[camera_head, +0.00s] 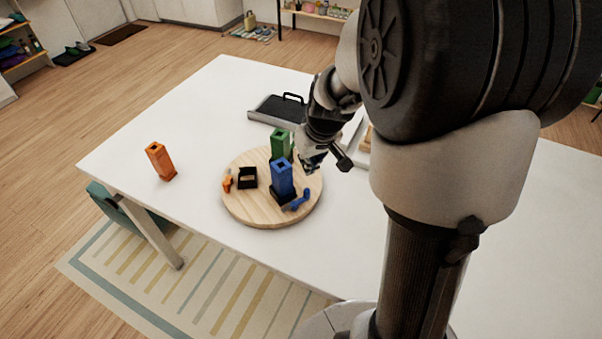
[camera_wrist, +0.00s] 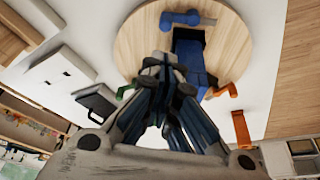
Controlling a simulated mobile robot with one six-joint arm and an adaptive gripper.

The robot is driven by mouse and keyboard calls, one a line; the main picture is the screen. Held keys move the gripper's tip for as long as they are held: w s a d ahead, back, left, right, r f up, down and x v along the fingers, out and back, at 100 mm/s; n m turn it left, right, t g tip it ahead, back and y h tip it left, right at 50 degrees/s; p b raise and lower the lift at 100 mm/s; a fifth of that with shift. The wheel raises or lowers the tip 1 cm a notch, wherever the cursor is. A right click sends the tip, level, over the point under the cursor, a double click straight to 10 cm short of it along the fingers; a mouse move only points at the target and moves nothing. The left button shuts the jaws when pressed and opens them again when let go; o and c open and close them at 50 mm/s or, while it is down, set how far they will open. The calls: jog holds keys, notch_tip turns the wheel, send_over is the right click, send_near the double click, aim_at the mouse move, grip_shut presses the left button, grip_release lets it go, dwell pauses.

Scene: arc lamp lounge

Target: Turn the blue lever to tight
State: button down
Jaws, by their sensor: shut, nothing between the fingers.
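The blue lever (camera_head: 301,200) sticks out low at the front right of a blue square post (camera_head: 282,178), which stands upright in a black base on a round wooden board (camera_head: 245,212). In the wrist view the blue lever (camera_wrist: 180,18) lies near the board's top edge, beyond the blue post (camera_wrist: 190,62). My gripper (camera_head: 312,164) is shut and empty, behind and right of the blue post and above the board. In the wrist view its fingertips (camera_wrist: 165,62) overlap the board beside the post. I cannot tell whether they touch anything.
A green post (camera_head: 280,143) stands behind the blue one. An empty black holder (camera_head: 247,178) with an orange lever (camera_head: 228,181) is at the board's left. An orange post (camera_head: 160,161) stands on the white table. A black tray (camera_head: 279,109) lies behind. The table's front left is clear.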

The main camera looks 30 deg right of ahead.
aim_at(296, 201)
jog(key=b+x, duration=0.3)
jog(key=x, duration=0.7)
